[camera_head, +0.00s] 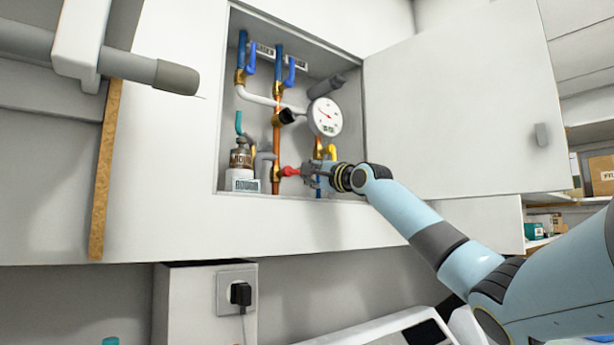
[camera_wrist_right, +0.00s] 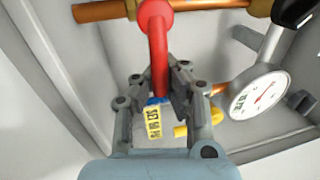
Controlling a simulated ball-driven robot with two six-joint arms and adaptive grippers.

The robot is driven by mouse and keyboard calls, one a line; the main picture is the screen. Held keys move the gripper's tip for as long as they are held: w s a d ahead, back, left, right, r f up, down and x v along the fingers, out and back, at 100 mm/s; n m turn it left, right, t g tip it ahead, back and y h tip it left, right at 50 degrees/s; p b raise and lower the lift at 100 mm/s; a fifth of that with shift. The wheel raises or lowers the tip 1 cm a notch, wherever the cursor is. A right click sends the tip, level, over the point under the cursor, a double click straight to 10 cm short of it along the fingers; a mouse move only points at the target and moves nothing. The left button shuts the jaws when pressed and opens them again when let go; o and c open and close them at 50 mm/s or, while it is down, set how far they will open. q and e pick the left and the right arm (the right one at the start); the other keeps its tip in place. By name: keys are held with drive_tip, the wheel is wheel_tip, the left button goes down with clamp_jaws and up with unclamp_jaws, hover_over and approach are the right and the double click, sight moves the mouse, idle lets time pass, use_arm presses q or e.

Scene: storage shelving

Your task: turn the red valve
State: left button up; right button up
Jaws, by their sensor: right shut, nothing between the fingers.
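The red valve (camera_head: 290,171) sits low on the copper pipe inside the open wall cabinet. In the right wrist view its red lever (camera_wrist_right: 159,55) runs from a round hub at the top down toward my fingers. My right gripper (camera_head: 308,172) is inside the cabinet, just right of the valve. In the wrist view the gripper's fingers (camera_wrist_right: 163,95) lie at the lower end of the lever, which overlaps them in the picture. The gripper is shut with nothing held; whether it touches the lever is unclear. My left gripper is out of view.
A round white gauge (camera_head: 326,116) is above my right gripper. Blue-handled valves (camera_head: 251,60) are higher up, and a yellow handle (camera_head: 332,152) is close by. The cabinet door (camera_head: 460,110) stands open on the right. A grey rail (camera_head: 130,68) is at upper left.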

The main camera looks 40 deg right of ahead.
drive_tip(key=o, duration=0.7)
drive_tip(key=shift+s+d+f, duration=0.1)
drive_tip(key=shift+s+f, duration=0.1)
drive_tip(key=shift+s, duration=0.05)
drive_tip(key=shift+w, duration=0.1)
drive_tip(key=shift+r, duration=0.1)
drive_tip(key=v, duration=0.6)
drive_tip(key=shift+s+d, duration=0.2)
drive_tip(key=shift+s, duration=0.1)
drive_tip(key=shift+s+a+f, duration=0.25)
drive_tip(key=shift+s+a, duration=0.05)
drive_tip(key=shift+s, duration=0.05)
